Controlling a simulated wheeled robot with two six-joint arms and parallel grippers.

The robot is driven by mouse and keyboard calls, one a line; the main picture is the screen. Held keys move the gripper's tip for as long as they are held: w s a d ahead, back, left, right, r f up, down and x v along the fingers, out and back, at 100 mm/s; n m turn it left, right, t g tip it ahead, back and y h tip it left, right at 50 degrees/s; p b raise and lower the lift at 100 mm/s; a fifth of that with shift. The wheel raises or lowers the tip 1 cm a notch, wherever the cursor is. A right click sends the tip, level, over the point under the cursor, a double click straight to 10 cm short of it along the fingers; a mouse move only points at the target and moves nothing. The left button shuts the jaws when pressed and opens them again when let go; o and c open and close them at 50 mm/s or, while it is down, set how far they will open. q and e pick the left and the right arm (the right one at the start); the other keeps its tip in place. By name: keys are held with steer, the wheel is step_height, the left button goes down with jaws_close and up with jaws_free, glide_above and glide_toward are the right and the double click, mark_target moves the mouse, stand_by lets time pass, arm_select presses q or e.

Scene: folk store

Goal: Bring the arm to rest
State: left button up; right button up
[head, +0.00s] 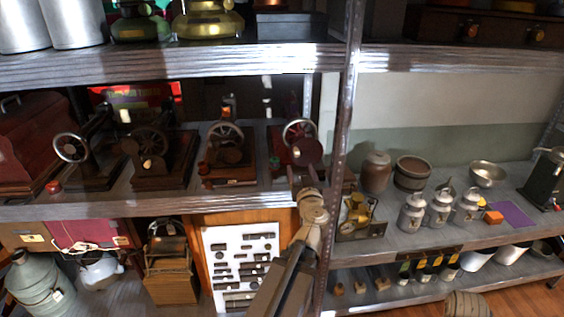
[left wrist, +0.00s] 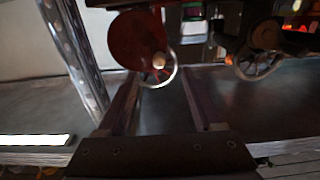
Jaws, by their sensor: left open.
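My left arm comes up from the bottom middle of the head view, and its gripper (head: 307,172) is at the front edge of the middle shelf, close to the metal upright. In the left wrist view the two fingers of the gripper (left wrist: 158,78) stand apart with nothing held between them. Beyond them is a dark red machine with a round disc (left wrist: 138,40) and a pale-rimmed wheel. In the head view this machine (head: 308,150) is just behind the gripper and partly hidden by it. I cannot tell whether they touch. My right gripper does not show.
The metal upright (head: 341,150) runs close to the right of my gripper. Several old machines with handwheels (head: 150,145) line the shelf to the left. On the right shelf stand small milk cans (head: 440,207), pots and a brass instrument (head: 357,212). A white tool board (head: 240,262) is below.

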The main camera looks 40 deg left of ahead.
arm_select(q)
steer(key=shift+d, duration=0.1)
steer(key=w+d+f+m+t+h+b, duration=0.1)
steer(key=w+d+m+t+h, duration=0.3)
steer(key=d, duration=0.6)
steer(key=w+d+f+m+t+h+b, duration=0.1)
steer(key=w+d+m+h, duration=0.35)
steer(key=d+h, duration=0.4)
steer(key=s+d+f+m+g+h+b, duration=0.1)
steer(key=d+f+m+g+h, duration=0.2)
steer(key=d, duration=0.6)
steer(key=s+d+f+m+g+h, duration=0.1)
steer(key=d+f+m+h, duration=0.15)
steer(key=d+f, duration=0.45)
steer(key=s+d+f+m+g+b, duration=0.1)
steer(key=s+d+f+g+b, duration=0.1)
steer(key=s+d+f+g, duration=0.65)
steer(key=s+a+f+n+g+y, duration=0.1)
steer(key=s+f+g+y, duration=0.1)
steer(key=s, duration=0.5)
steer(key=s+a+f+g+y, duration=0.1)
steer(key=s+f+g+y, duration=0.2)
steer(key=s, duration=0.4)
step_height(320, 180, down, 2)
steer(key=shift+s+f+n+y+b, duration=0.1)
steer(key=shift+s+n+y+b, duration=0.05)
steer(key=shift+n+y+b, duration=0.4)
